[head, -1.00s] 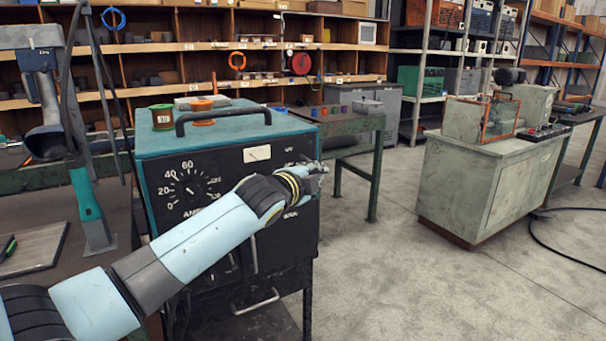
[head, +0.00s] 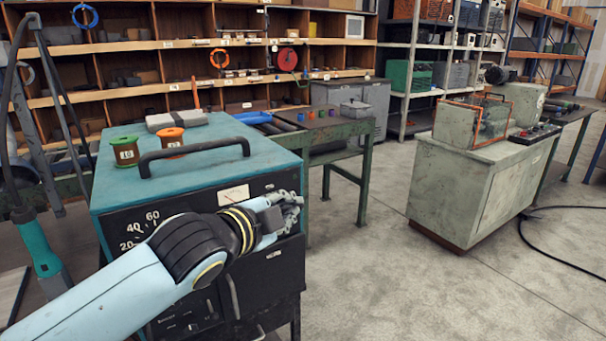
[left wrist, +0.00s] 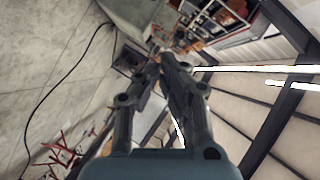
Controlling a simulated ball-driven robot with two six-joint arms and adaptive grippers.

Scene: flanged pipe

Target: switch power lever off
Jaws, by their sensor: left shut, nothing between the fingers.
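The teal and black power unit (head: 265,265) stands at the centre left in the head view. Its dial and panel markings are partly covered by my left arm. A slim upright grey bar (head: 232,297) shows low on its front, below my forearm; I cannot tell whether it is the power lever. My left gripper (head: 291,208) is shut and empty, in front of the upper right of the panel. Whether it touches the panel is unclear. In the left wrist view its fingers (left wrist: 161,62) come together at the tips, with no lever visible between them. My right gripper is not in view.
A black handle (head: 195,155) and green and orange spools (head: 125,151) are on the unit's top. A green-legged bench (head: 340,130) stands behind. A grey cabinet (head: 470,185) stands at the right, with a black cable on the floor. Open floor lies between.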

